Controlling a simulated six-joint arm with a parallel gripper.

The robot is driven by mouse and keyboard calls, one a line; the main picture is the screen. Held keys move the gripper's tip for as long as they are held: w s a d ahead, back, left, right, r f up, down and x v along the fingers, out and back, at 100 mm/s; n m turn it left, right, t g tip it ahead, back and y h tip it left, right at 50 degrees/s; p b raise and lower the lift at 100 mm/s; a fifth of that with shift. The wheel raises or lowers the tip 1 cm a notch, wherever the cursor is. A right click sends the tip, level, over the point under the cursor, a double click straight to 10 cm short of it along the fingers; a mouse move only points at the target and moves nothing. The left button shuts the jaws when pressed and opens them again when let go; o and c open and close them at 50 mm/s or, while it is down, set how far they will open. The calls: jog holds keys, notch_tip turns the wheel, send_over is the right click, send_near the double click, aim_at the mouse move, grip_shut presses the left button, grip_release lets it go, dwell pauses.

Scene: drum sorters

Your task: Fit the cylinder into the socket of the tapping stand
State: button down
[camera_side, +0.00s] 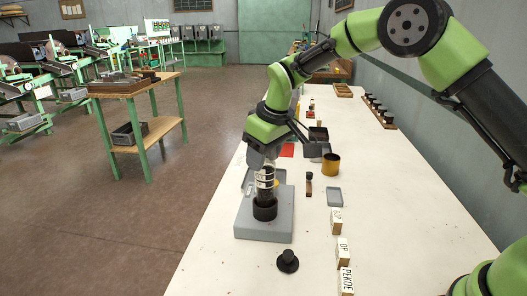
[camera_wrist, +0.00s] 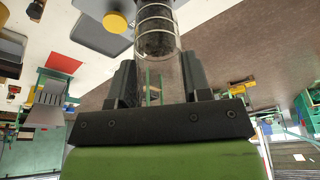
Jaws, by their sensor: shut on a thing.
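The clear cylinder (camera_side: 265,181), with pale rings and something dark inside, stands roughly upright below my gripper (camera_side: 263,163) in the side view. My gripper is shut on its upper part. The grey tapping stand (camera_side: 262,229) sits at the table's left edge with a black round socket (camera_side: 265,210) on top. The cylinder's lower end meets the socket's mouth in the picture; whether it is inside or just above, I cannot tell. In the wrist view the cylinder (camera_wrist: 157,35) extends away from between the fingers of my gripper (camera_wrist: 158,72); its far end is cut off.
A black knobbed piece (camera_side: 288,261) lies in front of the stand. Labelled blocks (camera_side: 343,252) line the table to its right. A grey tray (camera_side: 334,197), a small dark-topped bottle (camera_side: 309,184) and a brass-coloured cup (camera_side: 331,165) stand farther back.

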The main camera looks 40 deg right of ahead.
jog(key=shift+c, duration=2.4)
grip_release()
jog(key=v, duration=0.9)
jog(key=shift+s+r, duration=0.1)
jog(key=shift+r, duration=0.3)
jog(key=s+d+r+m+t, duration=0.1)
jog(key=s+r+m, duration=0.1)
jog(key=s+r, duration=0.45)
jog(key=s+m+t, duration=0.1)
jog(key=s+m, duration=0.1)
jog(key=s, duration=0.7)
jog(key=s+d+f+m+t+y, duration=0.1)
jog(key=s+m+t, duration=0.1)
jog(key=s, duration=0.8)
jog(key=shift+s+d+f+m, duration=0.25)
jog(key=shift+f+m, duration=0.1)
jog(key=shift+m, duration=0.15)
